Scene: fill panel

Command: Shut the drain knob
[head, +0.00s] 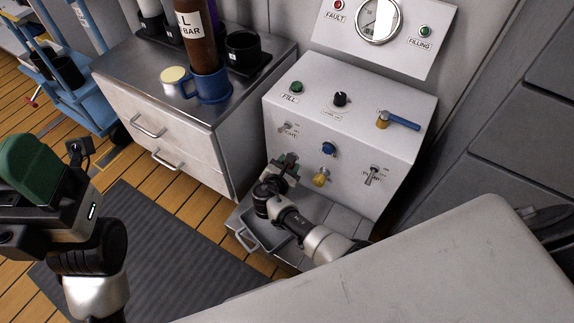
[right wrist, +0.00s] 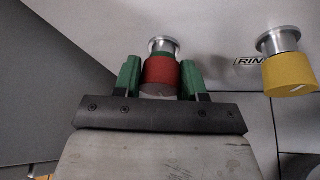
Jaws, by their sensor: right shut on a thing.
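A red knob (right wrist: 161,76) on a short metal stem sticks out of the panel face in the right wrist view. My right gripper (right wrist: 160,82) has its green fingers on either side of the knob and is shut on it. In the head view my right gripper (head: 286,166) is at the lower left of the white panel box (head: 400,165) and largely hides the knob. No label for this knob is readable. My left gripper (head: 35,168) is at the far left, away from the panel, with its green fingers seen from the side; its opening cannot be judged.
A blue knob (head: 328,148) and a blue-handled valve (head: 400,120) are higher up. A grey basin with a handle (head: 247,240) is below. A drawer cabinet (head: 165,125) stands left.

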